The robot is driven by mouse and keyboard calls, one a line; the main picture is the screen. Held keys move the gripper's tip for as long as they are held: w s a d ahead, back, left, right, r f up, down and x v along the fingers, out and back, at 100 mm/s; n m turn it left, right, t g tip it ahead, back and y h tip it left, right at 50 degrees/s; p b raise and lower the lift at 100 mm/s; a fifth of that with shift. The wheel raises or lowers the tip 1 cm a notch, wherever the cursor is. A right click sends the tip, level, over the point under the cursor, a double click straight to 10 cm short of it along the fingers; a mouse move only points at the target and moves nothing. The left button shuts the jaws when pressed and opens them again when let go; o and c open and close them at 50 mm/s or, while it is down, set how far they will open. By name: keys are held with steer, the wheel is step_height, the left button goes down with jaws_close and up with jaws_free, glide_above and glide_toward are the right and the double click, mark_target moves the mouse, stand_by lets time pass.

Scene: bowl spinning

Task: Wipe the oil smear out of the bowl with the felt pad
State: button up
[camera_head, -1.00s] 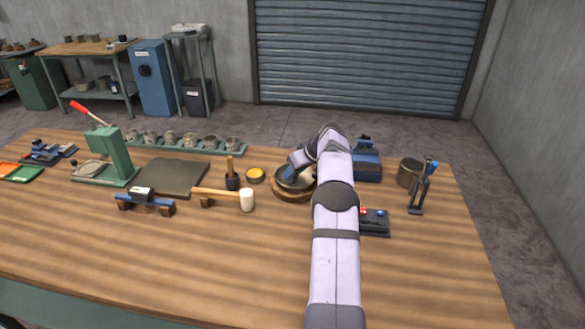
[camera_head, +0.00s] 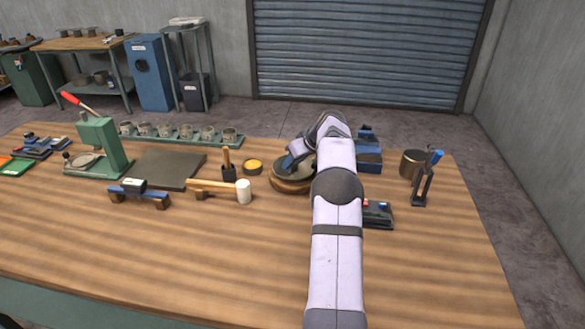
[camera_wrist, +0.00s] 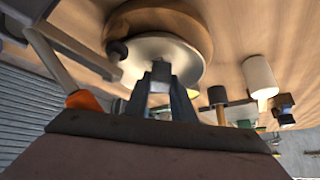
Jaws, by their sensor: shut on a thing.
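In the head view the grey bowl (camera_head: 281,172) sits on a round wooden base (camera_head: 291,187), partly hidden by my arm. In the wrist view the pale bowl (camera_wrist: 140,48) shows with the wooden base (camera_wrist: 160,18) beyond it. My gripper (camera_wrist: 161,82) is shut on a small grey piece, the felt pad (camera_wrist: 161,70), at the bowl. In the head view my gripper (camera_head: 297,150) is down at the bowl, its fingers mostly hidden. I cannot tell whether the pad touches the bowl's surface. The oil smear cannot be made out.
A blue block (camera_head: 368,160) and a metal cup (camera_head: 412,163) stand to the right. The front of the table is clear.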

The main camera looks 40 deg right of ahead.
steer(key=shift+a+r+b, duration=0.1)
steer(key=shift+a+b, duration=0.1)
steer(key=shift+b, duration=0.75)
steer(key=shift+s+a+b, duration=0.2)
steer(key=shift+a+b, duration=0.1)
steer(key=shift+a, duration=0.05)
steer(key=shift+s+d+r+p, duration=0.1)
steer(key=shift+s+r+p, duration=0.05)
steer(key=shift+r+p, duration=1.2)
steer(key=shift+s+d+r+p, duration=0.1)
steer(key=shift+r+p, duration=1)
steer(key=shift+r, duration=0.45)
steer(key=shift+s+r+p, duration=0.1)
steer(key=shift+r+p, duration=1.2)
steer(key=shift+r, duration=0.2)
